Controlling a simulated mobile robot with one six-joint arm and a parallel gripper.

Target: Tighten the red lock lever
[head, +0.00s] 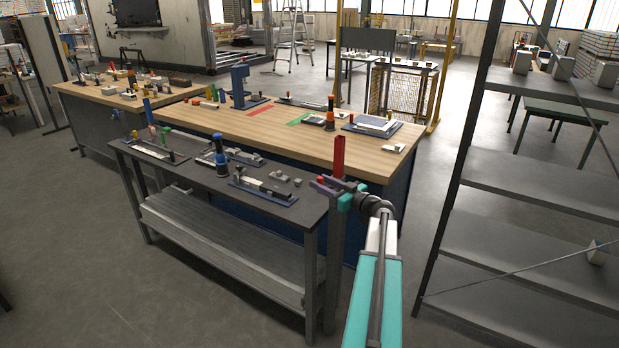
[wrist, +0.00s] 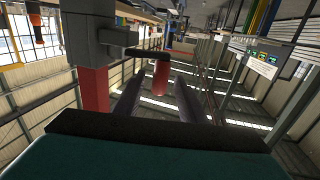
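In the wrist view a red lever handle (wrist: 161,76) hangs on a dark rod (wrist: 136,52) from a grey block (wrist: 90,38). A red post (wrist: 95,118) runs from the same block. My gripper (wrist: 158,84) is open, its two dark fingers apart, with the handle's end at the gap between the fingertips. I cannot tell whether they touch it. In the head view my gripper (head: 328,186) is at the right end of the dark bench, beside an upright red post (head: 339,155). Small red and purple parts at the fingertips are too small to tell apart.
The dark bench (head: 230,190) carries a blue-and-black bottle-like piece (head: 220,158) and several small fixtures. A wood-topped workbench (head: 270,125) stands behind it. A grey metal shelf (head: 540,185) stands to the right. Open floor lies front left.

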